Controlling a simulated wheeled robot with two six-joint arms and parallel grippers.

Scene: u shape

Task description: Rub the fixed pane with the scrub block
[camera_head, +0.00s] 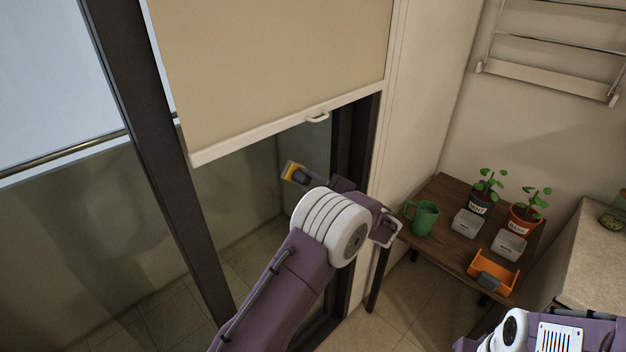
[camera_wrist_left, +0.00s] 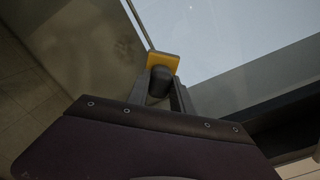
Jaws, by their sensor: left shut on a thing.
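The scrub block (camera_head: 291,171) is yellow with a dark grip. My left gripper (camera_head: 308,180) is shut on its dark grip and holds it at the glass below the blind. In the left wrist view the yellow block (camera_wrist_left: 163,60) shows beyond the fingers (camera_wrist_left: 160,92). Whether it touches the glass I cannot tell. The glass pane (camera_head: 235,190) behind it is partly hidden by the blind and my arm. A faint dark smudge (camera_wrist_left: 124,50) shows left of the block in the left wrist view. My right gripper is out of view.
A beige blind (camera_head: 270,70) with a pull handle (camera_head: 317,117) hangs above my left gripper. A dark frame post (camera_head: 160,150) stands left.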

